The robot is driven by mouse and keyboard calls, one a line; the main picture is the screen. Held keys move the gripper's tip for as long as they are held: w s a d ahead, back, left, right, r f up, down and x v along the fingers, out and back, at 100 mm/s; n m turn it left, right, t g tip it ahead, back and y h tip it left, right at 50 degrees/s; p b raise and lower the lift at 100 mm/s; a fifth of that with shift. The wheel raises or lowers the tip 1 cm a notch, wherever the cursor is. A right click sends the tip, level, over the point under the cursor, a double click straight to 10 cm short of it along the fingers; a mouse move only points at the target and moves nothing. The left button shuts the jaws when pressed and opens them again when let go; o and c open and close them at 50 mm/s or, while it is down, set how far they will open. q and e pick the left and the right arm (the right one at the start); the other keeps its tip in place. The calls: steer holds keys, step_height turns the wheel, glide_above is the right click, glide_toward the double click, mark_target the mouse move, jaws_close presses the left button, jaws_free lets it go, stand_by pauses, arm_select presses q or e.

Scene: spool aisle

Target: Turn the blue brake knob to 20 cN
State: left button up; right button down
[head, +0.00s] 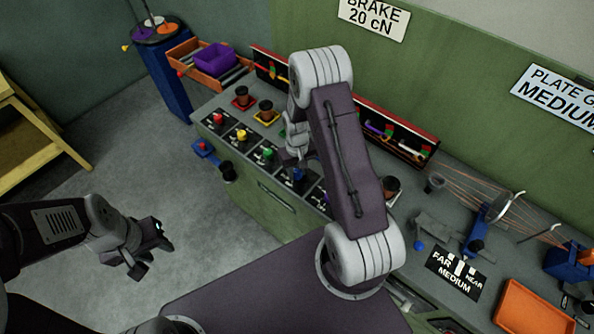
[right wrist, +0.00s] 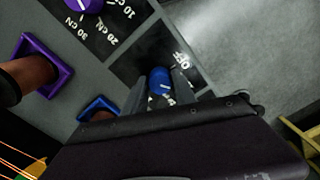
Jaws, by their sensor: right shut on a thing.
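The blue brake knob (head: 298,174) sits on a dark dial plate in the row of coloured knobs along the bench's front edge. In the right wrist view the blue knob (right wrist: 159,79) is between the two fingers of my right gripper (right wrist: 159,92), which is shut on it. A white mark shows on the knob, and OFF is legible on its plate; the gripper hides the rest of the scale, so I cannot tell the exact setting. My left gripper (head: 152,256) is open and empty over the floor, well away from the bench.
The wall sign (head: 374,18) reads BRAKE 20 cN. Red (head: 218,118), yellow (head: 242,134) and green (head: 267,153) knobs stand to the left; a purple knob (right wrist: 84,4) is beside the blue one.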

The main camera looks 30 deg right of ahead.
mark_target(297, 172)
steer(key=m, duration=0.4)
steer(key=shift+m, duration=2.8)
steer(key=shift+r, duration=0.1)
steer(key=c, duration=1)
jaws_free()
step_height(297, 172, up, 9)
steer(key=shift+r+b, duration=0.1)
steer(key=shift+b, duration=0.4)
